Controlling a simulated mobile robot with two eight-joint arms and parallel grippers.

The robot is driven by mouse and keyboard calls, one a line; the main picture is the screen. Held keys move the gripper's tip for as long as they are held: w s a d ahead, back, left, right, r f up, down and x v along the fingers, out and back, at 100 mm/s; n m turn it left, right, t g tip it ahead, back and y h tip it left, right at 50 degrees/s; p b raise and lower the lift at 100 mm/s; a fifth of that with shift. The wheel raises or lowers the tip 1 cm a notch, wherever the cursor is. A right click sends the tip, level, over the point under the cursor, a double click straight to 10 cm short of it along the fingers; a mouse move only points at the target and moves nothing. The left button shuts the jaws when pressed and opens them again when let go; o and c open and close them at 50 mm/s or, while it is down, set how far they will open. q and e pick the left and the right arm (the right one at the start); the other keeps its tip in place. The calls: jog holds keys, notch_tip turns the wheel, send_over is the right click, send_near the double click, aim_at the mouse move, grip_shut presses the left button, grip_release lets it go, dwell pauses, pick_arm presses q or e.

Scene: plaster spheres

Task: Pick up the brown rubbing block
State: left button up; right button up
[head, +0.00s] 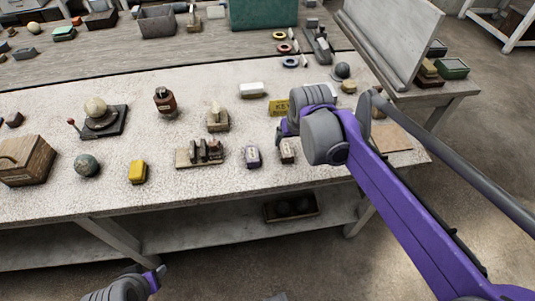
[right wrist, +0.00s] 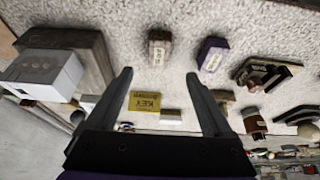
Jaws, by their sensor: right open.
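The brown rubbing block (head: 287,153), small with a pale label on its side, stands near the front edge of the speckled table in the head view. In the right wrist view the brown block (right wrist: 159,48) lies just beyond the fingertips, roughly in line with the gap between them. My right gripper (right wrist: 159,74) is open and empty, with both fingers apart; in the head view it (head: 284,129) hangs just behind the block, partly hidden by my wrist. My left gripper (head: 155,279) shows only in part at the bottom left, away from the table; its jaws are unclear.
A purple labelled block (head: 253,157) stands close left of the brown one. A wooden rack (head: 200,156) with dark pieces is farther left. A yellow KEY sign (head: 279,107) stands behind. A wooden board (right wrist: 92,50) with a white box lies on the other side.

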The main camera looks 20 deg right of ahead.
aim_at(287, 149)
jog(key=b+x, duration=0.1)
jog(key=x, duration=1)
jog(key=shift+w+d, duration=0.1)
jog(key=shift+w, duration=0.1)
grip_shut()
